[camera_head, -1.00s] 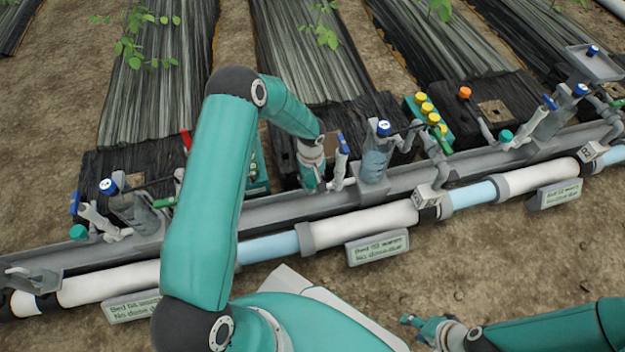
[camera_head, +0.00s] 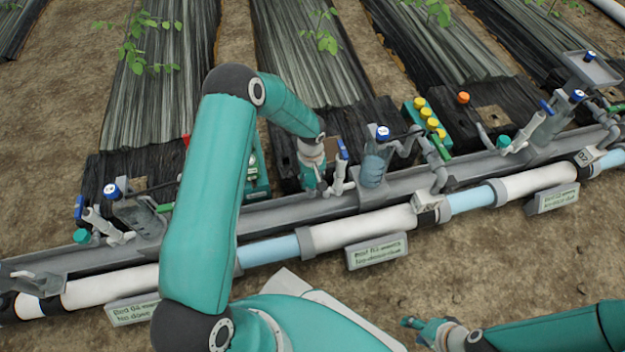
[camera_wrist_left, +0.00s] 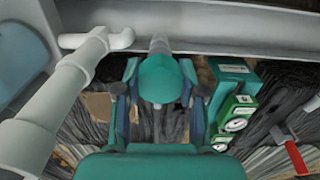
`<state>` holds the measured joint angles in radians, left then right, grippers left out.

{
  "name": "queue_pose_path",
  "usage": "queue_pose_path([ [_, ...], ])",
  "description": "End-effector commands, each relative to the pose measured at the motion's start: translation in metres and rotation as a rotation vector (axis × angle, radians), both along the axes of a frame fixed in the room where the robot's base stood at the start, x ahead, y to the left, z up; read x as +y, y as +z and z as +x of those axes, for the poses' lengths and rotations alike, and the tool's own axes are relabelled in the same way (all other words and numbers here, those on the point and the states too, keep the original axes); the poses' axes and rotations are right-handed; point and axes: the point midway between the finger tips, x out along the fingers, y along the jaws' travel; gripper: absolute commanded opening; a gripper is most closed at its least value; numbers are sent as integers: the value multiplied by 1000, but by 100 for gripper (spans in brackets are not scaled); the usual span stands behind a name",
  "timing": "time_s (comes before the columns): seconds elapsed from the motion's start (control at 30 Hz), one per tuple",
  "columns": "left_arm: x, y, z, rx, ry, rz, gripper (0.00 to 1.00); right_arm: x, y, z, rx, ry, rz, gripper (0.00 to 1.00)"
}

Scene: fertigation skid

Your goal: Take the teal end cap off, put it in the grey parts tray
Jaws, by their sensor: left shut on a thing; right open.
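In the left wrist view, the teal end cap (camera_wrist_left: 160,78) sits between the fingers of my left gripper (camera_wrist_left: 158,92), which is shut on it. A short grey pipe stub (camera_wrist_left: 159,44) shows directly behind the cap. I cannot tell whether the two are still joined. In the head view, my left gripper (camera_head: 317,187) is low at the middle of the pipe skid, and the cap there is mostly hidden. My right gripper (camera_head: 425,326) is open and empty at the lower right, over soil. A shallow grey tray (camera_head: 603,73) stands at the upper right.
Other teal caps sit on the left (camera_head: 82,236) and right (camera_head: 503,142) pipe assemblies. A clear blue container (camera_head: 372,168) stands just right of my left gripper. A slanted grey pipe (camera_wrist_left: 62,95) lies close beside it. A green box with gauges (camera_wrist_left: 233,112) is on the other side.

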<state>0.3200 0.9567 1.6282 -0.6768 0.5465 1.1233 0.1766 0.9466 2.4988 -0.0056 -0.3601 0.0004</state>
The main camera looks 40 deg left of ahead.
Motion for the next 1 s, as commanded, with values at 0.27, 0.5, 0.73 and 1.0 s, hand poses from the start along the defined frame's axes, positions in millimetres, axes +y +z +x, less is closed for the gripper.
queue_pose_path([
  [0.27, 0, 32, 1, -3, 0, 1, 6, 0, 19, 0, 0, 0, 0, 48],
  [0.5, 0, 68, 1, -1, 0, 0, 6, 0, 40, 0, 0, 0, 0, 48],
  [0.73, 0, 102, 1, -2, 1, 1, 6, 0, 59, 0, 0, 0, 0, 48],
  [1.0, 0, 143, 1, -2, -1, 1, 6, 0, 82, 0, 0, 0, 0, 48],
])
